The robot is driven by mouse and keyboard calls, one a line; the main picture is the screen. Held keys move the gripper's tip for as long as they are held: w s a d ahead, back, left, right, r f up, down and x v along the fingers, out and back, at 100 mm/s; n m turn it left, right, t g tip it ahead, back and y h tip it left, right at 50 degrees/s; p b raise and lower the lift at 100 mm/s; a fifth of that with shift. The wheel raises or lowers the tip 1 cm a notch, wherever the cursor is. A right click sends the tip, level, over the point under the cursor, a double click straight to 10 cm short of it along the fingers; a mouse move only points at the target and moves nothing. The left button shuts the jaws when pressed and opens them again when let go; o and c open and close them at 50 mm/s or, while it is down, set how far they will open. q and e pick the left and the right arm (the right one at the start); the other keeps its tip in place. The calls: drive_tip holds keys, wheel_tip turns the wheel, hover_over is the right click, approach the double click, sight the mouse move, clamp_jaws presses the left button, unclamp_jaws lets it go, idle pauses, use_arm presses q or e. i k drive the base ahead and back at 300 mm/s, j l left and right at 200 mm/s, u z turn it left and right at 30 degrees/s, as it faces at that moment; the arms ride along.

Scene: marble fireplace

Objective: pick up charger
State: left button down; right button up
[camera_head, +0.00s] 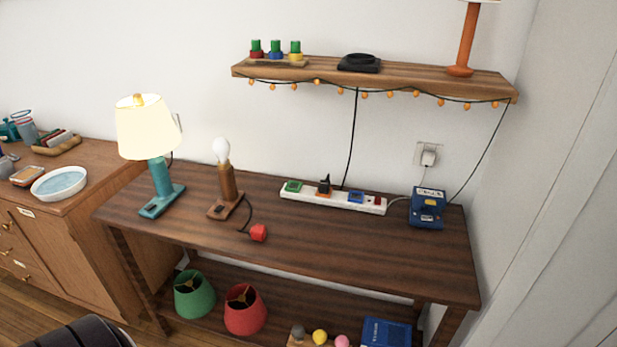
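No object is clearly marked as the charger. A blue boxy device (427,208) with yellow and pale markings sits at the right back of the dark wooden table (330,245). A black low device (359,63) rests on the wall shelf (430,78). A white power strip (333,199) lies along the table's back, with green (293,187), black (324,184) and blue (356,197) pieces on it. I cannot tell which of these is the charger. Neither of my grippers shows clearly.
A teal lamp (161,176) and a bare-bulb lamp (226,182) with a red plug (258,232) stand on the table's left. The table's front middle and right are clear. The shelf with its string lights overhangs the back. Lampshades (245,312) sit on the lower shelf.

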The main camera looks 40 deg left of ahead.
sight(324, 186)
drive_tip(key=u, duration=1.05)
